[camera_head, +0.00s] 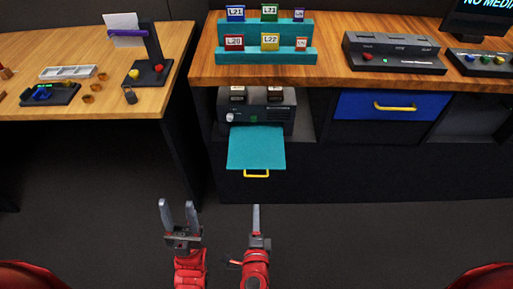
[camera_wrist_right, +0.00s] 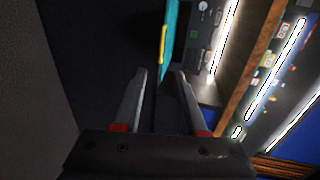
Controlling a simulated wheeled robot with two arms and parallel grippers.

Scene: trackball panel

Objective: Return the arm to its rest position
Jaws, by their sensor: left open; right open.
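My left gripper (camera_head: 178,217) is in the lower middle of the head view. Its two grey fingers are spread and nothing is between them. My right gripper (camera_head: 256,222) is just to its right, seen edge-on, in front of and below the pulled-out teal tray (camera_head: 256,148). In the right wrist view its two fingers (camera_wrist_right: 155,95) stand apart with nothing held between them. Both grippers are over the dark floor, apart from the furniture. The red arms come in from the bottom edge.
The teal tray with a yellow handle (camera_head: 257,174) sticks out from a grey device (camera_head: 262,110) under the wooden counter (camera_head: 320,77). A blue drawer (camera_head: 391,106) is to the right. A wooden table (camera_head: 150,105) stands at left. The floor (camera_head: 350,235) at right is clear.

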